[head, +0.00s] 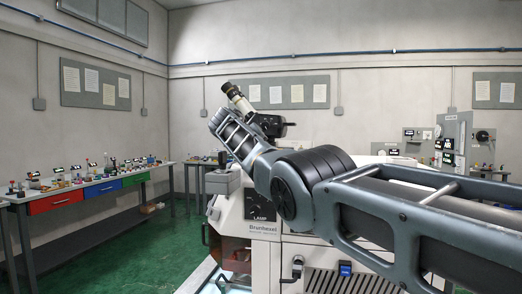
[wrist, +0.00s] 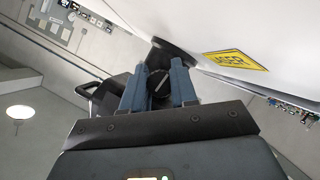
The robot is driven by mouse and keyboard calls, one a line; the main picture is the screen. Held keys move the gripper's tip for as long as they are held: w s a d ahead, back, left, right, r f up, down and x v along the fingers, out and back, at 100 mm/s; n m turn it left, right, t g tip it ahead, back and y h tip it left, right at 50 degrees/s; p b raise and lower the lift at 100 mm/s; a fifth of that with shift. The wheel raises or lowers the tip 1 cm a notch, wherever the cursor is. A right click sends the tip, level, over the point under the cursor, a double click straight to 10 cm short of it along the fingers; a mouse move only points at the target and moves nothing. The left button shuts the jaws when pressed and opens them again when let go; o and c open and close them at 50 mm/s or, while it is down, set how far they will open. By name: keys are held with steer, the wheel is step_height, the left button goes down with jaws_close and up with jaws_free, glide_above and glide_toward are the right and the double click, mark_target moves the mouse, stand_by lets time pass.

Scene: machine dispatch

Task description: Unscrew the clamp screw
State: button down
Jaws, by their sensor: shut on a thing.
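In the wrist view, a dark round knob with a pale line across its face, which I take for the clamp screw (wrist: 158,84), sits between the two blue-grey fingers of my gripper (wrist: 158,82). The fingers are shut on it from either side. A black flared part (wrist: 172,54) is just beyond the knob, against a white surface (wrist: 225,20). How the knob joins it is hidden. In the head view my arm reaches over the white machine (head: 266,250); I cannot make out the fingertips or the screw there.
A yellow sign (wrist: 236,60) is on the white surface right of my gripper. A black handled part (wrist: 97,97) is close on its left. In the head view, a bench (head: 100,188) with small devices and coloured drawers lines the left wall. Green floor (head: 150,250) between is clear.

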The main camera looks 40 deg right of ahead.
steer(key=shift+n, duration=0.3)
steer(key=shift+g, duration=0.3)
steer(key=c, duration=1.2)
jaws_free()
steer(key=shift+o, duration=0.2)
steer(key=shift+a, duration=0.1)
steer(key=shift+s+a+b, duration=0.15)
steer(key=shift+a+b, duration=0.4)
steer(key=shift+b, duration=0.35)
steer(key=shift+b+v, duration=1.3)
steer(key=shift+v, duration=1.95)
steer(key=shift+r, duration=0.1)
